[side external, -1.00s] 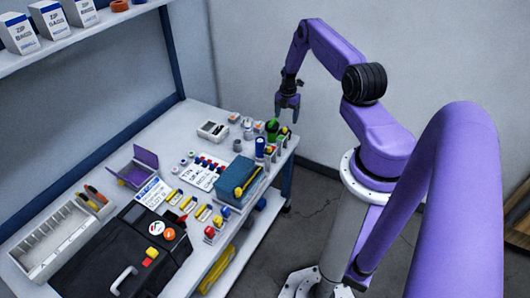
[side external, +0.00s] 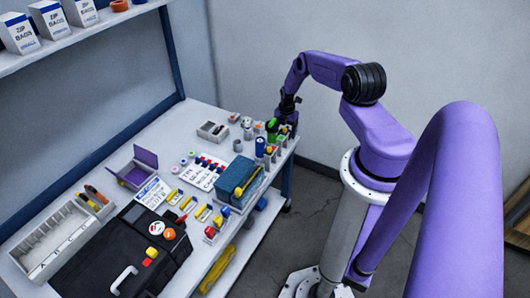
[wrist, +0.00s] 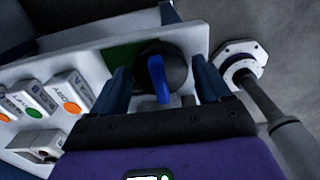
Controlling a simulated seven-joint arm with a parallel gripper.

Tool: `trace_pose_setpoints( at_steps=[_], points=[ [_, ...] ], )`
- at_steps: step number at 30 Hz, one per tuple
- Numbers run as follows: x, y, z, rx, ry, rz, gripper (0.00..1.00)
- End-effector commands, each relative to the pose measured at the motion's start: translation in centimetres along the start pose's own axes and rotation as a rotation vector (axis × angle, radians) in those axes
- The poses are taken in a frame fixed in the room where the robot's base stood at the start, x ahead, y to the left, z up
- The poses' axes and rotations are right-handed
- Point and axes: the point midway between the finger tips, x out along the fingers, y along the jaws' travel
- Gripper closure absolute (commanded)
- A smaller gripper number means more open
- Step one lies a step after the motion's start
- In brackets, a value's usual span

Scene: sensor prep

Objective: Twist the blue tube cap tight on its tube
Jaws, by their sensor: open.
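My gripper (side external: 287,118) is low over the far right corner of the workbench, among small upright items. In the wrist view, its two dark fingers (wrist: 163,78) are apart, on either side of a dark round piece (wrist: 180,62) with a raised blue bar (wrist: 158,78) on top. Gaps show between the fingers and this piece. I cannot tell whether it is the blue tube cap, and no tube is visible below it. In the side view, a blue upright cylinder (side external: 260,147) stands left of my gripper, close to a green item (side external: 272,125).
In the wrist view, white blocks with coloured dots (wrist: 72,108) lie left of my gripper. A blue box (side external: 234,176), a card with small caps (side external: 200,174) and a black case (side external: 135,245) occupy the bench (side external: 190,128). The bench edge is close on the right.

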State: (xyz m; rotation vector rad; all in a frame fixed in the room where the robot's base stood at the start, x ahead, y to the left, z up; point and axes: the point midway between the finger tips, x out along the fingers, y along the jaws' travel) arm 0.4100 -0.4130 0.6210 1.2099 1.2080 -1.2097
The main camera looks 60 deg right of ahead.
Motion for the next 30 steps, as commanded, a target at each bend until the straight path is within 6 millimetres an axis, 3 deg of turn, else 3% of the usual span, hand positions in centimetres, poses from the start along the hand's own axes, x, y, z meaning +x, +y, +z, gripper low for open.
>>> trace_pose_setpoints(
  at_steps=[6,9,10,20,30],
  points=[
    [0.0,0.0,0.0,0.0,0.0,0.0,0.27],
    [0.0,0.0,0.0,0.0,0.0,0.0,0.59],
    [0.0,0.0,0.0,0.0,0.0,0.0,0.65],
    [-0.9,0.1,0.1,0.0,0.0,0.0,0.66],
    [-5.0,0.1,0.1,0.0,-0.002,0.002,0.66]
  ],
)
